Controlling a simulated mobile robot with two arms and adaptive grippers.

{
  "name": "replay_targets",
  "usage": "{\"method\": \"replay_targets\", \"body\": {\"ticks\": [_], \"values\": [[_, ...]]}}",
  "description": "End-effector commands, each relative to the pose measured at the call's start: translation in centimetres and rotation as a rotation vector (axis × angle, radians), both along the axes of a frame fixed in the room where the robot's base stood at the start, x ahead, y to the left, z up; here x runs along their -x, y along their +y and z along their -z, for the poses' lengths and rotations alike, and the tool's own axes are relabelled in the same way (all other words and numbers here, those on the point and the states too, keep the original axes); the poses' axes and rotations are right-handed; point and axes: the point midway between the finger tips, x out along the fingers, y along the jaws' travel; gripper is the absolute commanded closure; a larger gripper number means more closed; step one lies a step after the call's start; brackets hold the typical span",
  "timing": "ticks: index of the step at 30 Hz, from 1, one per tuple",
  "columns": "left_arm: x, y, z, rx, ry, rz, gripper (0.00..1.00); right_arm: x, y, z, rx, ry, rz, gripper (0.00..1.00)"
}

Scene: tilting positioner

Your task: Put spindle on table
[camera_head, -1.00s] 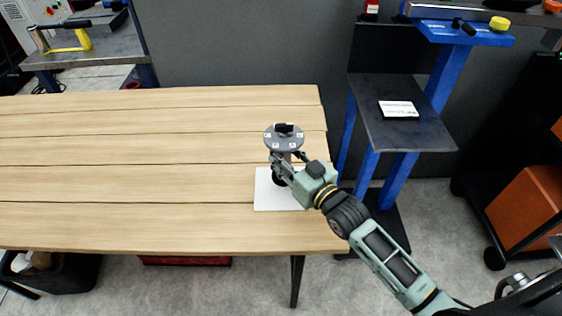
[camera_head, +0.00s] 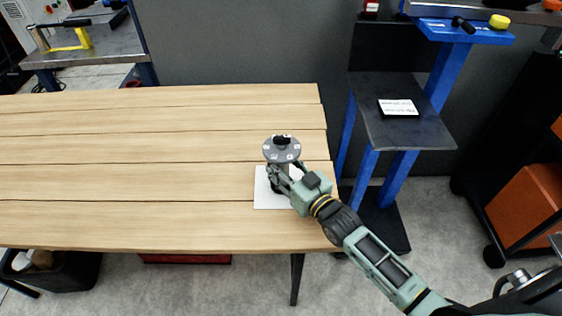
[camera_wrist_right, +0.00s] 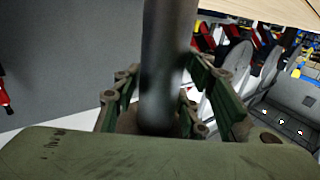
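The spindle (camera_head: 282,150) has a round grey disc with light marks, a black piece on top and a dark shaft below. It stands about upright over a white sheet (camera_head: 262,199) at the right end of the wooden table (camera_head: 150,180). My right gripper (camera_head: 275,178) is shut on the shaft below the disc. In the right wrist view the shaft (camera_wrist_right: 166,65) passes between the fingers (camera_wrist_right: 165,105). The spindle's lower end is mostly hidden by the gripper, so I cannot tell whether it touches the sheet. My left gripper is not in view.
The table is bare left of the sheet. A blue-framed stand with a dark shelf (camera_head: 425,130) is right of the table. A grey workbench (camera_head: 85,52) is at the back left. A dark bin (camera_head: 60,272) is at the front left.

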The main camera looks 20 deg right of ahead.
Motion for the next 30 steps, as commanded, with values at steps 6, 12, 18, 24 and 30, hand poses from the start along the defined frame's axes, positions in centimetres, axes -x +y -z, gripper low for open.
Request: {"method": "replay_targets", "body": {"ticks": [6, 12, 18, 24, 30], "values": [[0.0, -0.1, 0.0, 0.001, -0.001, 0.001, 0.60, 0.0, 0.0, 0.0, 0.000, 0.000, 0.000, 0.49], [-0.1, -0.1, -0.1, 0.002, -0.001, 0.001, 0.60, 0.0, 0.0, -0.1, 0.000, 0.000, 0.000, 0.49], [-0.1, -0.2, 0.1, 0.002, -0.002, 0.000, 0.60, 1.7, -0.6, -0.1, 0.000, 0.002, 0.001, 0.49], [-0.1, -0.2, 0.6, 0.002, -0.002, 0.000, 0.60, 5.7, -1.8, 0.0, 0.001, 0.004, -0.001, 0.49], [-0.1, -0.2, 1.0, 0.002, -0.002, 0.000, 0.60, 9.2, -3.0, -0.1, 0.001, 0.003, -0.001, 0.49]]}}
